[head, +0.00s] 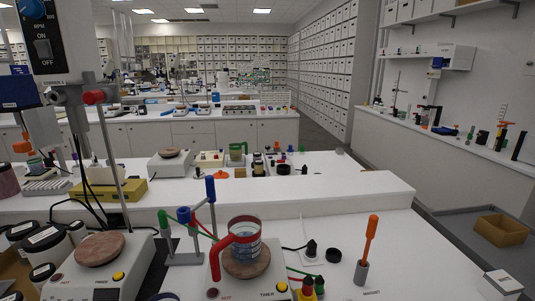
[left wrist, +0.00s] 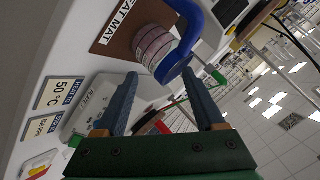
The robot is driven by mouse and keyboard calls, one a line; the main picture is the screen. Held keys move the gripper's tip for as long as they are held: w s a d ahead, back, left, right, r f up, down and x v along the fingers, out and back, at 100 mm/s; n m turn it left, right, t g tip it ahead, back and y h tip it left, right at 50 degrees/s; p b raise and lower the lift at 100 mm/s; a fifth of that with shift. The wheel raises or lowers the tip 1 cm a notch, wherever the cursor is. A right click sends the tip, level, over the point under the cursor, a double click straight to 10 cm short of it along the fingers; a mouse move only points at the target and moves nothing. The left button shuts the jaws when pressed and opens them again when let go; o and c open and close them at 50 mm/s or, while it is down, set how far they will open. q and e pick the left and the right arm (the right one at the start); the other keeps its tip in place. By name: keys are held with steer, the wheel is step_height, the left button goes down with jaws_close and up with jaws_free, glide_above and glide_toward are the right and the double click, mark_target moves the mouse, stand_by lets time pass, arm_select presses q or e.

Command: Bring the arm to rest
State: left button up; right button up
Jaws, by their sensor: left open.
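My left gripper (left wrist: 158,76) shows only in the left wrist view, as a dark green body with two blue-grey fingers spread apart. It is open, with nothing seen held between the fingers. Beyond the fingertips, a pinkish striped round vessel (left wrist: 153,46) with a thick blue handle (left wrist: 195,25) stands on a brown mat marked "HEAT MAT" (left wrist: 113,33). The right fingertip overlaps the lower end of the handle in the picture; I cannot tell whether they touch. My right gripper is in neither view.
In the head view, a clear jug with a red handle (head: 214,258) stands on a hot plate (head: 248,262). An orange-handled tool (head: 371,232) stands upright in a holder. A second hot plate (head: 100,250) and dark-lidded jars (head: 42,236) are at left. The front bench (head: 430,255) has clear room at right.

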arm_select(q)
steer(key=s+d+f+n+g+h, duration=0.25)
steer(key=s+f+g, duration=0.2)
steer(key=s, duration=0.35)
steer(key=s+d+f+n+g+h, duration=0.1)
steer(key=s+d+f+n+g, duration=0.25)
steer(key=s+f, duration=0.3)
steer(key=s+f+m+b, duration=0.1)
steer(key=s+f+b, duration=0.15)
steer(key=f, duration=1.75)
steer(key=s+a+f+g+b, duration=0.1)
steer(key=s+a+f, duration=0.1)
steer(key=s+f, duration=0.8)
steer(key=shift+s+m+g+y, duration=0.3)
steer(key=shift+s+g+y, duration=0.1)
steer(key=shift+s, duration=0.55)
steer(key=shift+a, duration=0.2)
